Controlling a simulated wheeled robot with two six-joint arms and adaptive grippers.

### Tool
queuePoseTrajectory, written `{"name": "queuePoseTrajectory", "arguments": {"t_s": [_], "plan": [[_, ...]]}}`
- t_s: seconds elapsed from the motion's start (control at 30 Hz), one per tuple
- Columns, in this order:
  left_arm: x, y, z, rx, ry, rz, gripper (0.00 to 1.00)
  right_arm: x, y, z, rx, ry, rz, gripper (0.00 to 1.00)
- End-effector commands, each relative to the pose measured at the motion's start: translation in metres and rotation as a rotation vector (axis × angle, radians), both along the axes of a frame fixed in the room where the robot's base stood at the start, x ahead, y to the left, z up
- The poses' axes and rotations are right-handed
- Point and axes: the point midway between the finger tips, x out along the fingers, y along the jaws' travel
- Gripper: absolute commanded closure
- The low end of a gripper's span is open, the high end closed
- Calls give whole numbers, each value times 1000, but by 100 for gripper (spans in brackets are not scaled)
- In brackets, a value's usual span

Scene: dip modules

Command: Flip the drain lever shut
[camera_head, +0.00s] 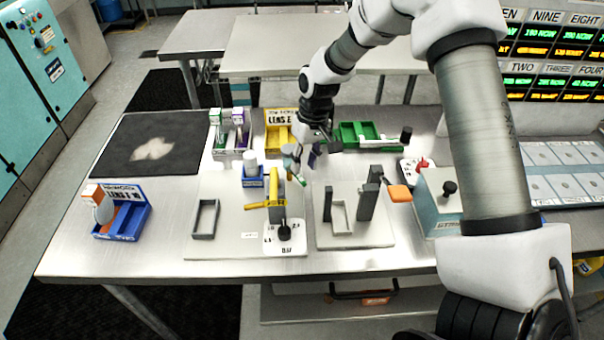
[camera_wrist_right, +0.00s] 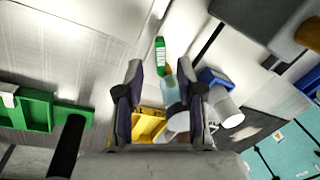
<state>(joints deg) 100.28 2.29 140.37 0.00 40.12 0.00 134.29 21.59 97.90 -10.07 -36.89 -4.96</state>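My right gripper (camera_head: 306,150) is above the middle of the table, behind the two plates. It also shows in the right wrist view (camera_wrist_right: 160,82), fingers spread apart. A small green, orange and light blue item (camera_wrist_right: 160,57) shows between and beyond the fingers; I cannot tell whether it touches them. A yellow lever (camera_head: 262,205) sits on a grey post on the left plate, left of and nearer than the gripper. An orange handle (camera_head: 400,193) sticks out beside the right plate. No readable label shows which is the drain lever. My left gripper is out of view.
A yellow box (camera_head: 280,118), a green tray (camera_head: 368,132) and a blue stand with a white cup (camera_head: 252,172) surround the gripper. A blue box (camera_head: 124,220) stands at left. A black knob (camera_head: 284,232) is on the left plate. The front table strip is clear.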

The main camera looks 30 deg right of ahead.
Motion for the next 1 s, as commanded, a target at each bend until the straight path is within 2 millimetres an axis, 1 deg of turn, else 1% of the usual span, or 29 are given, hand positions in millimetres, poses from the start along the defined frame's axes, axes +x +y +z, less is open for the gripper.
{"name": "queuePoseTrajectory", "arguments": {"t_s": [0.03,0.1,0.2,0.3,0.47,0.5,0.57,0.6,0.8,0.9,1.0], "plan": [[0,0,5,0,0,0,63,-1,2,-9,-1,5,0,63],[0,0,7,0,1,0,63,-1,4,-21,-2,4,2,63],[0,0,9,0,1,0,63,0,6,-34,-1,2,0,63],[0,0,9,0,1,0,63,0,6,-40,-1,0,1,63],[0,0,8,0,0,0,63,0,6,-40,-1,-1,1,63],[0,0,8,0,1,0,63,0,6,-40,-1,-1,1,66],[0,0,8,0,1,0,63,0,6,-40,-1,-1,1,88],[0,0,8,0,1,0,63,0,6,-40,-1,-1,1,100],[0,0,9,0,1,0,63,0,7,-40,-1,1,-4,100],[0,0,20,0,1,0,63,-1,10,-36,0,2,-70,100],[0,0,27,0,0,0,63,-2,13,-37,-1,3,-150,100]]}}
